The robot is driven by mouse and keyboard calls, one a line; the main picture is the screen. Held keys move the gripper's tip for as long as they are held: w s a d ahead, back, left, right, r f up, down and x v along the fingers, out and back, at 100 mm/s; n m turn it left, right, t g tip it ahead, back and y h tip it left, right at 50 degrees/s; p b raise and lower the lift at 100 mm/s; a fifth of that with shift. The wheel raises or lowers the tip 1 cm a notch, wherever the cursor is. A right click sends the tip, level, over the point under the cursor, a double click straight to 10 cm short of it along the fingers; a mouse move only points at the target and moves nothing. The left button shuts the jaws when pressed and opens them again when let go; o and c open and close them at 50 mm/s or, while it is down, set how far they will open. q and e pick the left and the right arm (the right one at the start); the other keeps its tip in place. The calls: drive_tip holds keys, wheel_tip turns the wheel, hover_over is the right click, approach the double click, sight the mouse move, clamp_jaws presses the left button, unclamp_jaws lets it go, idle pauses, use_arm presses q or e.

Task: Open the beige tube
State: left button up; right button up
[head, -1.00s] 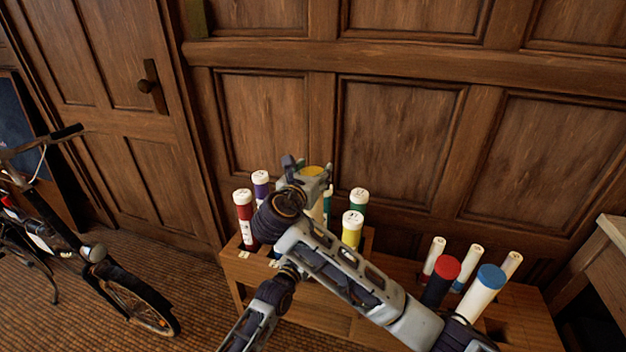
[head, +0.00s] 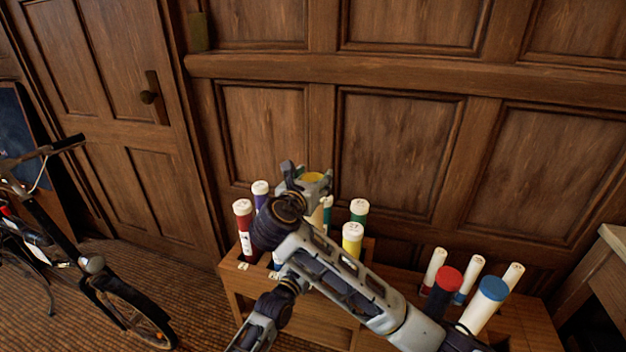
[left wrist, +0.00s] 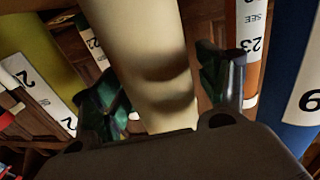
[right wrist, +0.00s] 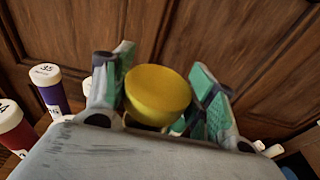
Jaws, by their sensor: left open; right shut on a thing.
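The beige tube (left wrist: 150,50) passes between the spread fingers of my left gripper (left wrist: 165,95) in the left wrist view, with the fingers on either side of it. A strip of its body (head: 316,215) shows in the head view below my right gripper (head: 309,178). Its yellow cap (right wrist: 158,92) sits between the fingers of my right gripper (right wrist: 165,80), which is shut on it. Whether cap and tube are touching cannot be told, as the gripper covers that spot. My right arm hides the left gripper in the head view.
A wooden rack (head: 233,285) holds several tubes close around: red (head: 243,225), purple (head: 260,192), green (head: 359,210) and white-capped yellow (head: 352,240). A second rack (head: 525,325) at right holds more. The panelled wall stands close behind. A bicycle (head: 95,270) is at left.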

use_arm(q)
drive_tip(key=shift+s, duration=0.15)
drive_tip(key=v, duration=1.1)
drive_tip(key=shift+s+a, duration=0.2)
drive_tip(key=shift+s, duration=0.1)
idle(0.6)
